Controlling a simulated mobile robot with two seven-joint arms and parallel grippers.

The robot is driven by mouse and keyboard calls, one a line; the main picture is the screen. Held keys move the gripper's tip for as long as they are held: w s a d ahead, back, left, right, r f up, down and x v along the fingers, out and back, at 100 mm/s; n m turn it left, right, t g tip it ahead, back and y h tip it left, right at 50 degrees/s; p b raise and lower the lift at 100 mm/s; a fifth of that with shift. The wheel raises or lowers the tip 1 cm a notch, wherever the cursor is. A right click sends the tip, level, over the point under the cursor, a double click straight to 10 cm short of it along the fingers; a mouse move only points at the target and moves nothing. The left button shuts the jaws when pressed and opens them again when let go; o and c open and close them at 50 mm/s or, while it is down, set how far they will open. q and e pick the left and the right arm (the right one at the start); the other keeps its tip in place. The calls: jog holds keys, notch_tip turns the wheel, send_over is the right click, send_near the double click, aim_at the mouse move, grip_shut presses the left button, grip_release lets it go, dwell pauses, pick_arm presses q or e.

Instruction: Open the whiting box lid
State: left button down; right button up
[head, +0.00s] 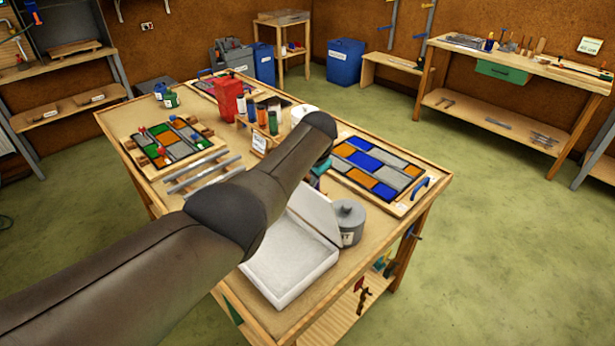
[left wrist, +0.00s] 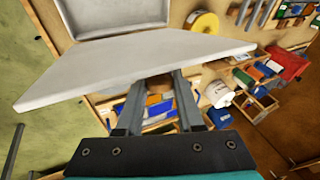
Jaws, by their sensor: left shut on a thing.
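The whiting box (head: 287,262) is a white, shallow box near the front of the bench, beside a grey lidded pot. Its white lid (head: 316,214) stands raised and tilted up at the box's far side, so the box is open. In the left wrist view the lid (left wrist: 110,72) is a broad pale panel in front of my gripper, with part of the box (left wrist: 110,14) beyond it. My left gripper (left wrist: 160,86) is shut on a small brown knob at the lid's edge. In the head view my arm hides the fingers. My right gripper is not in view.
The grey pot (head: 348,222) stands close to the box's right. A leaded panel with blue and orange panes (head: 378,167) lies behind it. Metal strips (head: 203,172) and another panel (head: 172,144) lie to the left. The bench's front left (head: 225,285) is bare.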

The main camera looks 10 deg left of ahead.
pick_arm(q)
jog(key=c, duration=0.6)
grip_release()
jog(key=shift+o, duration=0.2)
jog(key=shift+p+v, duration=0.85)
jog(key=shift+v, duration=0.05)
jog(key=p+v, duration=0.1)
jog(key=v, duration=1.2)
jog(key=shift+r+p, duration=0.25)
jog(key=shift+p, duration=0.1)
jog(key=shift+d, duration=0.1)
